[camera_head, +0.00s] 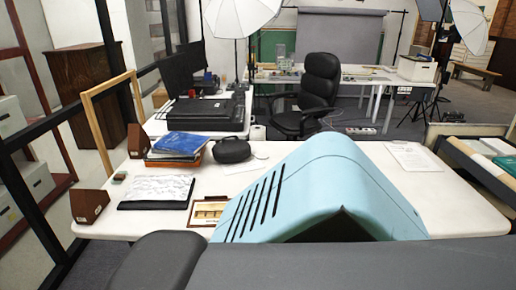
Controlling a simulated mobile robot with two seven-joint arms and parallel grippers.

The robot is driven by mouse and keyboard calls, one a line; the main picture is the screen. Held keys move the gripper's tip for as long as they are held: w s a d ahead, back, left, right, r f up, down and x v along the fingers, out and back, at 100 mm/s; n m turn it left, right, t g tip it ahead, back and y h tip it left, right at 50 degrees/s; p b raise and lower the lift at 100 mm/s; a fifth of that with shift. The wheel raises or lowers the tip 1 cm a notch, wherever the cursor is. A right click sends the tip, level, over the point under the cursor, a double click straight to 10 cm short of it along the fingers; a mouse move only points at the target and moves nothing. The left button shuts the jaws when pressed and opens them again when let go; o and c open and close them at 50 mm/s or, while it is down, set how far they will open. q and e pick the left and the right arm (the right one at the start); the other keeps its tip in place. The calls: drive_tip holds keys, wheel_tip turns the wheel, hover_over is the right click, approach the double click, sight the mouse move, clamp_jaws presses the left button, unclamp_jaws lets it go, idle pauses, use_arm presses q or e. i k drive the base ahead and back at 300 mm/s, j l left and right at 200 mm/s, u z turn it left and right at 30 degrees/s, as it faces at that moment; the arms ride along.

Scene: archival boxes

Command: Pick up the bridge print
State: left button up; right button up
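A small brown-framed print (207,212) lies flat near the front edge of the white table (290,154). Its picture is tan and too small to read surely; it may be the bridge print. To its left lies a pale sheet with grey drawing (158,187) on a black board, and I cannot tell what it depicts. Neither of my grippers is in view. Parts of my own body fill the lower middle and right and hide the table's front there, close to the framed print's right side.
Two brown wedge-shaped holders (88,205) (137,141) stand at the table's left. Blue folders (180,143) lie stacked beside a black case (232,150). A clipboard (413,157) lies at the right. A black office chair (318,88) stands behind.

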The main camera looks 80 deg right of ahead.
sight(206, 213)
drive_tip(key=z, duration=2.35)
